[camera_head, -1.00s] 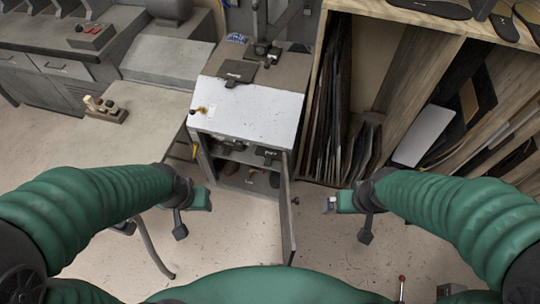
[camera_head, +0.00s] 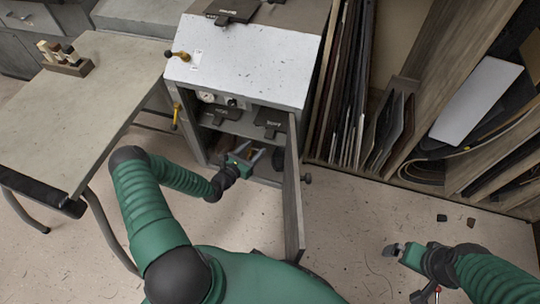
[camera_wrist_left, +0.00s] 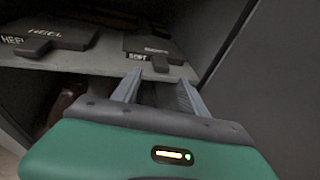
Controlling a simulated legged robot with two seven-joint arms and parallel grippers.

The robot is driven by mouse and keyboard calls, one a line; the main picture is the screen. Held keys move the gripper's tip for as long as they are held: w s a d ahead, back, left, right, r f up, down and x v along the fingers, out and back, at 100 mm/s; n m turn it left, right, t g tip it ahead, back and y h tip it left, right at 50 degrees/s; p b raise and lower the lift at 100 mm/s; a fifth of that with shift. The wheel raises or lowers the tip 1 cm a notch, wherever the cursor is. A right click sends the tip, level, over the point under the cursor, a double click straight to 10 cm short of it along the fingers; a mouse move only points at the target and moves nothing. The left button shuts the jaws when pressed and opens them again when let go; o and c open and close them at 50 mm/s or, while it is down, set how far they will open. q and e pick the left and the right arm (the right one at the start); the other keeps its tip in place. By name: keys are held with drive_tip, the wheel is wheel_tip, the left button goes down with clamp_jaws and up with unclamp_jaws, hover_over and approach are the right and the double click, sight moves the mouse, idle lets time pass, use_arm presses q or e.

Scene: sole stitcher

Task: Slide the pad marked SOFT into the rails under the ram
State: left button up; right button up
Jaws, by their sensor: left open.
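The SOFT pad is a dark flat block with a white-lettered tab, lying on the cabinet's upper shelf; it shows in the left wrist view (camera_wrist_left: 160,43) and as the right-hand pad in the head view (camera_head: 271,117). A dark HEEL pad (camera_wrist_left: 55,32) lies left of it. My left gripper (camera_head: 250,158) is open and empty at the cabinet opening, below the shelf front in the head view. In the wrist view its fingers (camera_wrist_left: 160,92) point toward the SOFT tab, apart from it. My right gripper (camera_head: 392,250) is over the floor at right; its jaw state is unclear. The ram is out of view.
The open cabinet door (camera_head: 293,195) stands just right of my left gripper. A dark pad (camera_head: 232,10) lies on the machine above the pale cabinet top (camera_head: 245,68). A table (camera_head: 85,110) is at left, a rack of sheets (camera_head: 390,125) at right. Floor between is mostly clear.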

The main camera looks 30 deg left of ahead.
sight(267, 135)
use_arm(q)
drive_tip(key=b+x, duration=0.4)
drive_tip(key=shift+w+a+f, duration=0.1)
drive_tip(key=shift+w+f, duration=0.1)
drive_tip(key=shift+f, duration=0.25)
drive_tip(key=shift+r+b+x, duration=0.15)
drive_tip(key=shift+b+x, duration=0.15)
drive_tip(key=shift+x, duration=1)
drive_tip(key=shift+r+b+x, duration=0.15)
drive_tip(key=shift+b+x, duration=0.15)
drive_tip(key=shift+x, duration=1.05)
clamp_jaws()
drive_tip(key=shift+w+r, duration=0.1)
drive_tip(key=shift+r, duration=0.05)
